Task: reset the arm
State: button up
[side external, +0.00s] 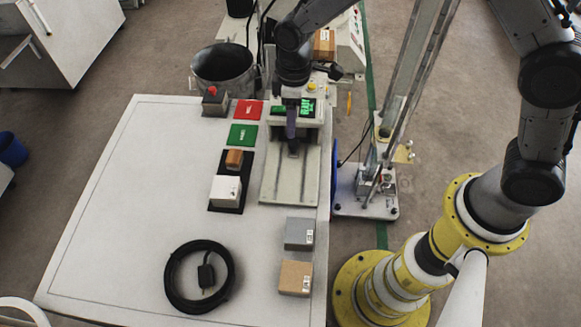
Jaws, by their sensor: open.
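My gripper (293,152) hangs pointing down in front of the green-lit display (307,107) of a testing machine, over the upper end of its pale grey bed (290,185). Its jaws are small and dark at this distance. I see nothing held between them, and I cannot tell how high they are above the bed.
A black mat (216,207) holds a brown block (234,158) and a white block (226,189). Red (249,109) and green (243,134) squares lie above it. A grey box (299,233), a tan box (295,277) and a coiled black cable (172,287) lie lower down. The table's left (125,210) is clear.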

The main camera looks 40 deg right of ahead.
jog(key=shift+s+f, duration=0.1)
jog(key=shift+d, duration=0.1)
jog(key=s+d+r+m+t, duration=0.1)
jog(key=s+d+r+t, duration=0.15)
jog(key=r, duration=0.45)
jog(key=s+d+r+m+t, duration=0.1)
jog(key=d+r, duration=0.3)
jog(key=r, duration=0.3)
jog(key=s+d+r+m+t, duration=0.1)
jog(key=s+d+r, duration=0.15)
jog(key=r, duration=0.55)
jog(key=s+d+r+m+t, duration=0.25)
jog(key=s+d, duration=0.25)
jog(key=s, duration=0.7)
jog(key=s+f+m+g, duration=0.1)
jog(key=s+f+m, duration=0.2)
jog(key=s, duration=0.4)
jog(key=shift+s+d+f+g, duration=0.15)
jog(key=shift+d+f+g, duration=0.15)
jog(key=shift+d, duration=0.05)
